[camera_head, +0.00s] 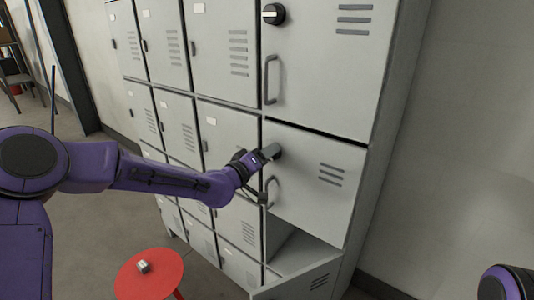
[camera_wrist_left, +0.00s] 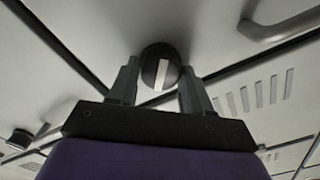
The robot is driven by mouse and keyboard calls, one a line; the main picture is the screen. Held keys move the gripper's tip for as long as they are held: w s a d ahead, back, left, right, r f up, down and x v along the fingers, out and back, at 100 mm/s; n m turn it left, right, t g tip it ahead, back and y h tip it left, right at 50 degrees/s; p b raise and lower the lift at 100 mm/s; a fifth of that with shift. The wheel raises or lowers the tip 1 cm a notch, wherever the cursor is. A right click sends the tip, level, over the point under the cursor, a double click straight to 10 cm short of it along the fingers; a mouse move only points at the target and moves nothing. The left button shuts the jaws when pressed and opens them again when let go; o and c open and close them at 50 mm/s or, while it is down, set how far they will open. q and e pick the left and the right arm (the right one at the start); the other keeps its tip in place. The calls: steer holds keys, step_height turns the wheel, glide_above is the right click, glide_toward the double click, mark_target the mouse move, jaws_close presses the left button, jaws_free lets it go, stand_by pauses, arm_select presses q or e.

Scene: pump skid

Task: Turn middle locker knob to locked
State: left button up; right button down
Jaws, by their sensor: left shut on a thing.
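The middle locker door (camera_head: 318,175) is grey, with vent slots and a grey bar handle (camera_head: 268,190). Its round dark knob (camera_wrist_left: 161,67) carries a white bar and shows between the fingers in the left wrist view. My left gripper (camera_head: 270,152) is at this knob and shut on it, one finger on each side. In the wrist view the white bar stands nearly upright, slightly tilted. In the head view the gripper hides most of the knob. My right gripper is not in view; only a purple part of my right arm shows at the lower right.
The upper door has a black knob (camera_head: 273,14) with a light bar, and a long handle (camera_head: 270,80). The lower compartment (camera_head: 300,252) appears open. A red round stool (camera_head: 149,275) with a small metal object (camera_head: 143,267) on it stands lower left. Bare wall is right.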

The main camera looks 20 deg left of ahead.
arm_select(q)
steer(key=n, duration=0.4)
steer(key=shift+a+f+b, duration=0.1)
steer(key=shift+f+b, duration=0.1)
steer(key=shift+b, duration=0.15)
steer(key=shift+n+b, duration=0.6)
steer(key=shift+n, duration=1.3)
steer(key=o, duration=1)
steer(key=b+v, duration=0.1)
steer(key=v, duration=0.9)
steer(key=shift+s+r+b, duration=0.1)
steer(key=shift+s+b, duration=0.15)
steer(key=shift+b, duration=0.15)
